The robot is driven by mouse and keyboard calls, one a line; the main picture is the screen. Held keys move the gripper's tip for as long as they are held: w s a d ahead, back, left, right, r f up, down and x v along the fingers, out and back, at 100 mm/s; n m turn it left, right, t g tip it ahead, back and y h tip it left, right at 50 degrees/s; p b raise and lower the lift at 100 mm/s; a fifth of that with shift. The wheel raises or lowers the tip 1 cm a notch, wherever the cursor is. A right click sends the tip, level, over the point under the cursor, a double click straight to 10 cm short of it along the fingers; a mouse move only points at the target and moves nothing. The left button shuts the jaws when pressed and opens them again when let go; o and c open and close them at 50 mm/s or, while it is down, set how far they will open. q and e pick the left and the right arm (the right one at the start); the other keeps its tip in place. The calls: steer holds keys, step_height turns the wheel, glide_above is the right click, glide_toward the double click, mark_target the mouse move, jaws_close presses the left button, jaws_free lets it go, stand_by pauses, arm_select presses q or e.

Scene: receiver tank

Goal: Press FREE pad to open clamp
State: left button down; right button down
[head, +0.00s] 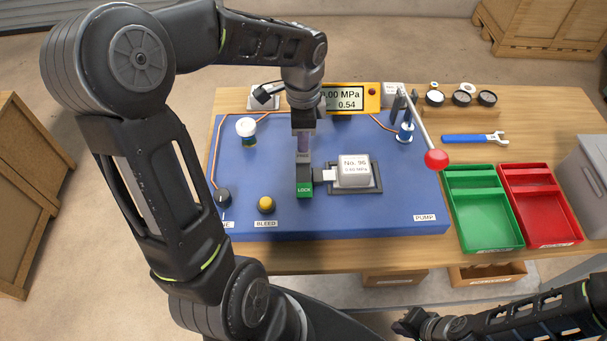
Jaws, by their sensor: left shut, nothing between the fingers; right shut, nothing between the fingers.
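The clamp unit stands on the blue panel (280,218), with a dark purple FREE pad (303,156) at its far end and a green LOCK pad (305,190) at its near end. A jaw from the clamp reaches right to the grey block marked No. 96 (354,169), which sits in a dark holder. My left gripper (304,134) points down at the FREE end, shut and empty. Its tips overlap the pad in this view, and I cannot tell whether they touch it. My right gripper (404,326) is shut and empty, low at the bottom edge, away from the panel.
A yellow gauge (371,90) reads 0.00 MPa and 0.54. A pump lever with a red knob (436,159) rises at the right. A yellow BLEED button (266,203) is at the front left. Green (482,213) and red (541,208) trays and a blue wrench (468,139) lie right.

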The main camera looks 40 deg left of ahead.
arm_select(q)
steer(key=shift+f, duration=0.15)
stand_by(0.4)
steer(key=shift+f+b, duration=1.25)
steer(key=shift+f, duration=0.3)
steer(key=shift+r+p, duration=2.9)
steer(key=shift+r, duration=0.65)
